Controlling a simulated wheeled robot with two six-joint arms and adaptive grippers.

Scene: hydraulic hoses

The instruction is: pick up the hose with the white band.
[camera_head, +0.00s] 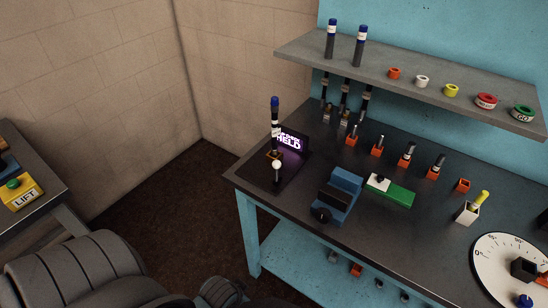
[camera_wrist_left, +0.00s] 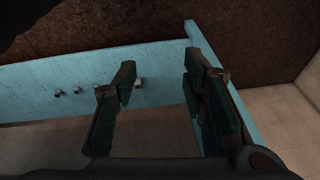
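A dark hose (camera_head: 275,115) with a blue top and a pale band stands upright in an orange holder beside the lit "HELD" sign at the bench's left end. Two more dark pieces with blue tops and white bands stand on the grey shelf, one on the left (camera_head: 331,40) and one to its right (camera_head: 361,47). Several dark hoses (camera_head: 344,95) hang under the shelf; their bands are too small to tell. My left gripper (camera_wrist_left: 160,80) is open and empty in the left wrist view, with a light blue surface beyond its fingers. My right gripper is not in view.
A blue vise (camera_head: 340,192) and a green-and-white block (camera_head: 391,190) sit on the dark bench (camera_head: 300,183). Several orange holders (camera_head: 377,150) stand behind them. A white dial (camera_head: 495,265) is at right. A yellow LIFT box (camera_head: 20,190) is on the left table.

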